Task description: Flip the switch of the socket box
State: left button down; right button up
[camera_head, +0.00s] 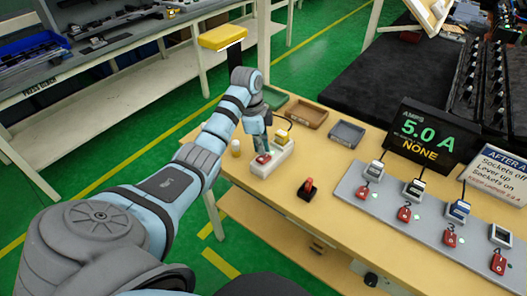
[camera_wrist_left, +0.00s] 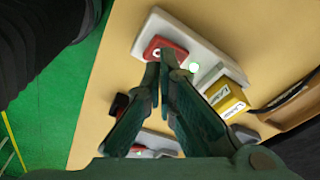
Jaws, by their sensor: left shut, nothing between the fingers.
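The white socket box (camera_head: 283,156) stands near the left end of the table. It has a red switch (camera_head: 263,159), and a yellow plug (camera_head: 282,138) sits at its far end. My right gripper is not in view.
A red-handled lever (camera_head: 308,188) stands nearby. A grey strip (camera_head: 400,205) with several plugs and red switches lies to the right. A display (camera_head: 432,135) reads 5.0 A and NONE. Small trays (camera_head: 306,113) line the back. A yellow-topped post (camera_head: 222,37) rises behind.

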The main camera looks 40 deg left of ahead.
aim_at(261, 159)
pick_arm(q)
jog(key=shift+f+b, duration=0.7)
jog(key=shift+f, duration=0.7)
dwell(0.5)
notch_tip(261, 159, up, 7)
jog(key=p, duration=0.7)
jog(key=shift+r+p, duration=0.2)
jog(key=shift+p, duration=0.2)
jog(key=shift+f, duration=0.15)
